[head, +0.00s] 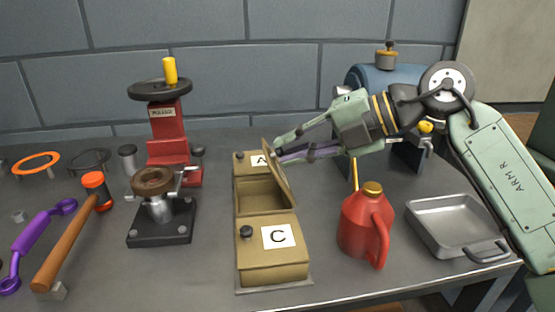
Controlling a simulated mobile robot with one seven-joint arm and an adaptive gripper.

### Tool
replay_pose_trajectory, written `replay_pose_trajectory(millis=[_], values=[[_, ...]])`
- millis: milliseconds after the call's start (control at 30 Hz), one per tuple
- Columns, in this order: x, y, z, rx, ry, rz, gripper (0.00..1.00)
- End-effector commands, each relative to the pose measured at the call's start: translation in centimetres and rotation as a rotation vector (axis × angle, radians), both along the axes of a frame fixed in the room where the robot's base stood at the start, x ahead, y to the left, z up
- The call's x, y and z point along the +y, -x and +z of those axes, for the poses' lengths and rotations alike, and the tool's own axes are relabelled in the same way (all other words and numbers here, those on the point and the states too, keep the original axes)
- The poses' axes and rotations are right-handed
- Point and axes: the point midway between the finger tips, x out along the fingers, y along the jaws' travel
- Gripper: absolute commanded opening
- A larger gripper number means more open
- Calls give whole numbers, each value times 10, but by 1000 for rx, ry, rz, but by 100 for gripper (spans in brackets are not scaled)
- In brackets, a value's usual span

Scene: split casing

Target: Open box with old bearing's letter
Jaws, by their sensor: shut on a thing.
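The tan box has several lidded compartments in a row. The near lid (272,240) carries a white label C and a black knob, and it is shut. The far lid (248,160) carries a label partly hidden, which reads A, and it looks shut. The middle lid (280,177) stands raised and tilted to the right, and its compartment (262,194) is open. Its label is turned out of sight. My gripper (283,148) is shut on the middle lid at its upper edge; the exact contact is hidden. A brown ring-shaped part (152,180) sits on a black-based stand.
A red press (168,130) stands behind the stand. A red oil can (365,222) and a metal tray (452,225) are right of the box. A hammer (72,240), a purple wrench (40,235) and rings lie at left. A blue machine stands behind my arm.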

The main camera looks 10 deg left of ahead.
Motion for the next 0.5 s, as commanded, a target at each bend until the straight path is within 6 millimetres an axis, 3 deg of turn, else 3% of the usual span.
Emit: replay_pose_trajectory(millis=[267,500], values=[[-25,-7,-9,77,-254,1,0],[-42,-12,-16,73,-235,1,0]])
